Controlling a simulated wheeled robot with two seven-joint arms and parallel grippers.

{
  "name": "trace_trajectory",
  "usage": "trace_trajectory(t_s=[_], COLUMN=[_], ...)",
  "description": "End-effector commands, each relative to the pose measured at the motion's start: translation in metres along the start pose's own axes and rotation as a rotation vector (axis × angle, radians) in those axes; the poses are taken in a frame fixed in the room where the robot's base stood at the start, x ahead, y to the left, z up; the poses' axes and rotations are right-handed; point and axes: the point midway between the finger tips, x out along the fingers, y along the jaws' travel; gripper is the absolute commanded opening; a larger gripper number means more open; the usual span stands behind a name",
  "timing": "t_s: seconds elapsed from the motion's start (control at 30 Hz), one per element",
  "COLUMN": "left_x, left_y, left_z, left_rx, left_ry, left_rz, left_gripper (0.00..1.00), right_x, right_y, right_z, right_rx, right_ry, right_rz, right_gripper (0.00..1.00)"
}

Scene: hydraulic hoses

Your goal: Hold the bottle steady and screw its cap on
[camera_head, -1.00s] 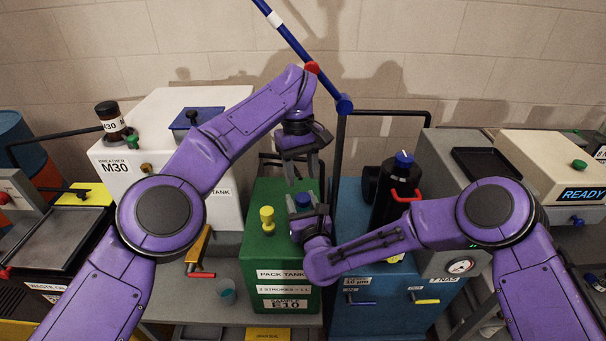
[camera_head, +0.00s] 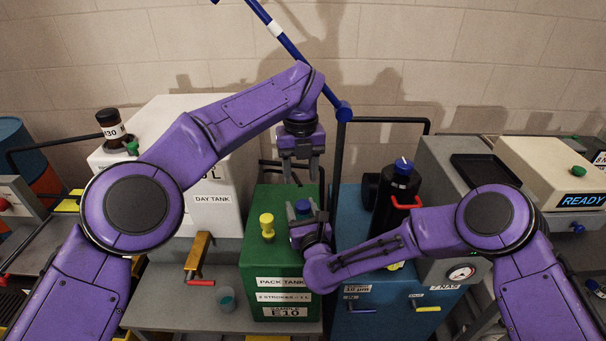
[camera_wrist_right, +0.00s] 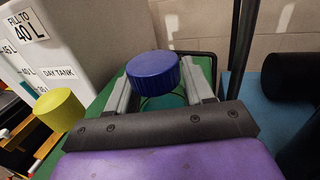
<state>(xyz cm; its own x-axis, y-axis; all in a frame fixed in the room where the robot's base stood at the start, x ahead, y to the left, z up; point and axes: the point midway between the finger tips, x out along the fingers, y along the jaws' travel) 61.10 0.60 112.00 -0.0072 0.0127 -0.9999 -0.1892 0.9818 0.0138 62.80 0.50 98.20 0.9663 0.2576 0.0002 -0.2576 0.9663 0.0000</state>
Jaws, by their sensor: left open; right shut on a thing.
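A ribbed blue cap (camera_head: 302,203) stands above the green pack tank. In the right wrist view the blue cap (camera_wrist_right: 153,70) sits at the top between my right gripper's fingers. A teal-green part, apparently the bottle (camera_wrist_right: 164,101), shows just under it; the rest is hidden, and I cannot tell how tightly the cap sits. My right gripper (camera_head: 301,214) comes in low from the right and is shut on the bottle. My left gripper (camera_head: 296,171) points down above the cap, open and empty, with a gap between its fingertips and the cap.
The green pack tank (camera_head: 265,258) carries a yellow knob (camera_head: 267,224) beside the cap. A black bottle with a red handle (camera_head: 397,198) stands on the right. A blue pole (camera_head: 280,40) slants behind my left arm. A white day tank (camera_head: 215,217) is at left.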

Motion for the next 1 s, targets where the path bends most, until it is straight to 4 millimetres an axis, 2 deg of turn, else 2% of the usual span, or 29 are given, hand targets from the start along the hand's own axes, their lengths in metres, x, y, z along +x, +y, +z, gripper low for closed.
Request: trace_trajectory(t_s=[0.3,0.5,0.6,0.7,1.0], left_x=[0.0089,0.0101,0.0101,0.0100,0.0100], left_y=[-0.0036,-0.0061,-0.0063,-0.0064,-0.0064], left_z=[-0.0028,-0.0026,-0.0020,-0.0019,-0.0020], left_rx=[-0.969,-1.497,-1.660,-1.749,-1.776], left_ry=[0.004,0.008,0.008,0.009,0.009], left_rz=[-0.002,-0.011,-0.014,-0.014,-0.014], left_gripper=[0.50,0.50,0.50,0.50,0.50], right_x=[-0.0002,-0.0002,-0.0002,-0.0002,-0.0002], right_y=[0.0000,0.0000,0.0000,0.0000,0.0000], right_z=[-0.0004,-0.0004,-0.0004,-0.0004,-0.0004], right_rx=[0.000,0.000,0.000,0.000,0.000], right_ry=[0.001,0.001,0.001,0.001,0.001], right_rz=[0.000,0.000,0.000,0.000,0.000], right_gripper=[0.00,0.00,0.00,0.00,0.00])
